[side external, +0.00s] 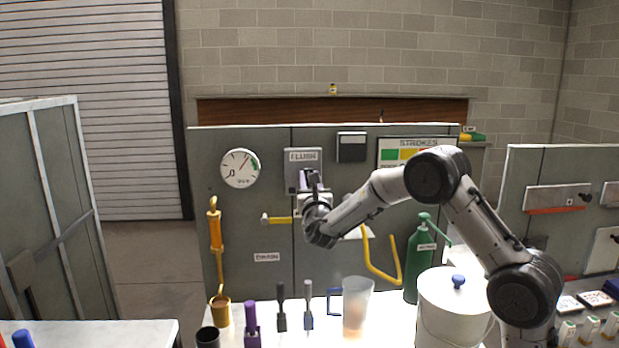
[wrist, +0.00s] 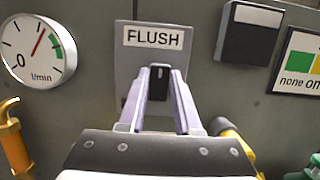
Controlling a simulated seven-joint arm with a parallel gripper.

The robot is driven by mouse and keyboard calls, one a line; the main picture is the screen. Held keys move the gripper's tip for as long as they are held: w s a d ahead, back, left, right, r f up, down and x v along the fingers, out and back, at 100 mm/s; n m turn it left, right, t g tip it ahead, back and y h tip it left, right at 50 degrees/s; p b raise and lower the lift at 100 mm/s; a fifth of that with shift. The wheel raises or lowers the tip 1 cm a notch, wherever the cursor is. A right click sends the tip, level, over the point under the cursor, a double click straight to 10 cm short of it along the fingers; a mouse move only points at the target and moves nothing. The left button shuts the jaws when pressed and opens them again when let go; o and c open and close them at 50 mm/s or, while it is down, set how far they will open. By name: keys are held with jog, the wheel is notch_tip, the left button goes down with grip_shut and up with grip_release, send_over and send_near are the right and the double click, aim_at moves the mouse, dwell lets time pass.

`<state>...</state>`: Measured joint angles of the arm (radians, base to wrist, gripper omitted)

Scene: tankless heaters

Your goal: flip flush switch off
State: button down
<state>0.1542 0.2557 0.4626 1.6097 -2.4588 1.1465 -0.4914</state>
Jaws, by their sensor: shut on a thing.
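The flush switch is a grey plate (side external: 303,160) on the upright panel, with a white FLUSH label (wrist: 154,38) above a dark toggle (wrist: 159,78). In the wrist view the toggle stands between my two fingertips. My gripper (wrist: 160,85) is at the switch, its fingers closed in on both sides of the toggle. In the side view my gripper (side external: 309,182) covers the lower part of the plate, so the toggle is hard to make out there.
A round gauge (side external: 240,168) is left of the switch and a dark box (side external: 351,147) is right of it. A yellow valve handle (side external: 278,220) is just below. A green pump bottle (side external: 419,262), a white bucket (side external: 455,305) and a clear pitcher (side external: 356,305) stand on the bench.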

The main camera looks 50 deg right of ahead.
jog(key=shift+f+t+h, duration=0.15)
jog(key=shift+t+h, duration=0.25)
jog(key=c, duration=0.6)
grip_release()
jog(key=v, duration=1.4)
jog(key=shift+d, duration=0.1)
